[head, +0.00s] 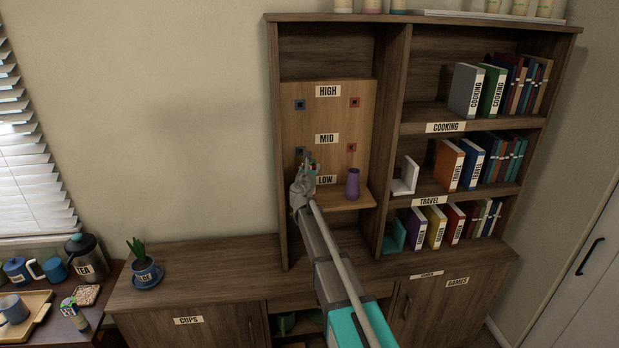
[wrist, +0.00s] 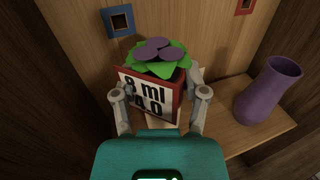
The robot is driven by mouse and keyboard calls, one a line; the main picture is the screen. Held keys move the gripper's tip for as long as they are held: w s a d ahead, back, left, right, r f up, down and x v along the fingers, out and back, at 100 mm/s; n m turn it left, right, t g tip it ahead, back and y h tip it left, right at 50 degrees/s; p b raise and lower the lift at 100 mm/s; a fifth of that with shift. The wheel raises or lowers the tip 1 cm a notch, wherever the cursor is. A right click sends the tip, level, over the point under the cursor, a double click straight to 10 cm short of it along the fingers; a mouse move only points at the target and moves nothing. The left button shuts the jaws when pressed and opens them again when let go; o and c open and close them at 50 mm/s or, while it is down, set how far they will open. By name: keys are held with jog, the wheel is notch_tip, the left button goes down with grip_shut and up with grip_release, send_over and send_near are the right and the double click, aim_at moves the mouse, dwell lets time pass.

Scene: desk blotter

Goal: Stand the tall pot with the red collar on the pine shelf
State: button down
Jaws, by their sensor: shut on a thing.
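My gripper (wrist: 160,92) is shut on a red pot (wrist: 178,100) with a white lettered label on its front, green leaves and purple round tops. One finger is on each side of the pot. In the head view my gripper (head: 303,184) is at the left end of the pine shelf (head: 338,202), by the LOW label, and hides most of the pot. The pine shelf also shows in the wrist view (wrist: 222,132), to the right of the pot. The pot looks upright. I cannot tell whether its base touches the shelf.
A purple vase (head: 352,184) stands on the shelf's right part, also in the wrist view (wrist: 268,90). The pine back panel (head: 341,115) has blue and red square sockets. The bay's dark side wall is close on the left. Some bare shelf lies between pot and vase.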

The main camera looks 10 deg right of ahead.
jog(key=shift+f+b, duration=0.8)
jog(key=shift+f, duration=0.4)
jog(key=shift+c, duration=0.6)
grip_release()
jog(key=v, duration=1.2)
jog(key=shift+s, duration=0.1)
